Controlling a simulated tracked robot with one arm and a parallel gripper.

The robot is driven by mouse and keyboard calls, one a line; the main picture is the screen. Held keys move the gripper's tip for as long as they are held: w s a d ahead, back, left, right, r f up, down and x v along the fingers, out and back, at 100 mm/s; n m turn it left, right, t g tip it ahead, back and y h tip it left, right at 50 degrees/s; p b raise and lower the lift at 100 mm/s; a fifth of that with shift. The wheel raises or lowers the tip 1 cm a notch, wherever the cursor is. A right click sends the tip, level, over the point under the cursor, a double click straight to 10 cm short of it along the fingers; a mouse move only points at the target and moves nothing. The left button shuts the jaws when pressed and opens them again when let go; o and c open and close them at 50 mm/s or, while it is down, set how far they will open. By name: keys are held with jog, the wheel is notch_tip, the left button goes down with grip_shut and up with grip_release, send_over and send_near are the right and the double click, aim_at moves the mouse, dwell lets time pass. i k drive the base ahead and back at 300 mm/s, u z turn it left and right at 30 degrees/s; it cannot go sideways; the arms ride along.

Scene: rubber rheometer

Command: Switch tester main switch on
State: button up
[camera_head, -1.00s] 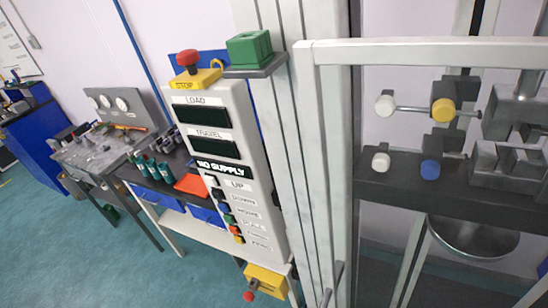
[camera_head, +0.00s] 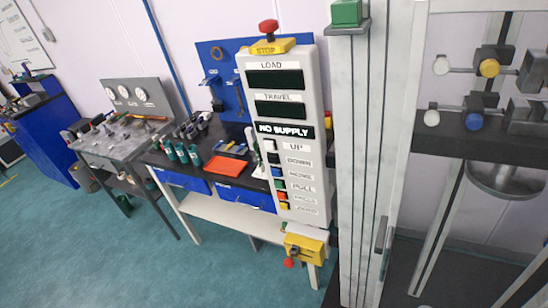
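The tester's control panel (camera_head: 287,135) is a tall white box with dark LOAD and TRAVEL displays and a black sign (camera_head: 286,131) reading "NO SUPPLY". A column of small coloured buttons (camera_head: 277,172) runs down it, with labels such as UP and DOWN. A yellow box (camera_head: 306,248) with a red knob (camera_head: 289,263) sits low beneath the panel; it looks like the main switch, though no label is readable. A red mushroom stop button (camera_head: 268,27) stands on a yellow STOP base on top. My gripper is not in view.
The tester frame (camera_head: 372,150) stands right of the panel, with white, yellow and blue knobs on its clamps. A bench (camera_head: 205,209) with green cups and an orange item is behind to the left. A grey gauge table (camera_head: 118,145) is farther left. The teal floor (camera_head: 120,265) at front left is clear.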

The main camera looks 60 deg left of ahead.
aim_at(289, 263)
jog(key=z, duration=0.05)
jog(key=k, duration=1)
jog(key=u, duration=0.95)
jog(key=i, duration=1)
jog(key=k, duration=0.65)
jog(key=u, duration=0.2)
jog(key=i, duration=0.35)
jog(key=u, duration=0.35)
